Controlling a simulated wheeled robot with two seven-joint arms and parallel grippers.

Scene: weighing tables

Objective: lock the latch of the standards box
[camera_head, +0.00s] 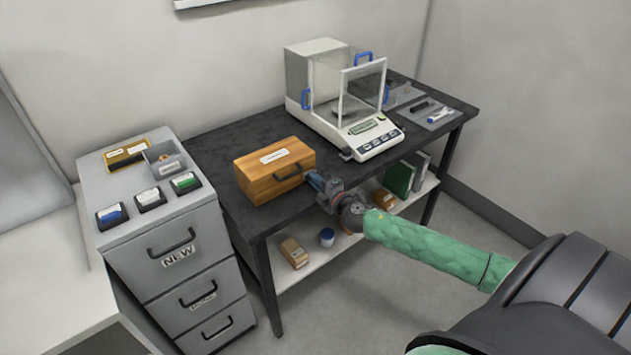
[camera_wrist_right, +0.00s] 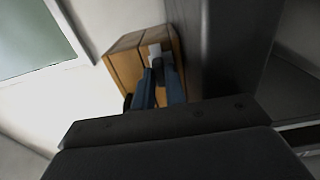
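The standards box (camera_head: 274,171) is an orange-brown wooden case with a white label and a dark handle on its front. It stands with its lid down at the left part of the dark table. My right gripper (camera_head: 315,181) is at the box's right front corner. In the right wrist view, the box (camera_wrist_right: 126,65) fills the upper middle, with a pale latch-like piece (camera_wrist_right: 155,51) on its near side. The blue fingers (camera_wrist_right: 161,75) stand slightly apart close to this piece; contact is unclear. The latch's exact position is hidden in the head view. My left gripper is not in view.
A balance (camera_head: 345,110) with a glass draft shield stands right of the box on the dark table (camera_head: 226,152). A grey drawer cabinet (camera_head: 150,233) with small containers is to the left. A lower shelf (camera_head: 300,268) holds boxes and books. Dark tabletop left of the box is clear.

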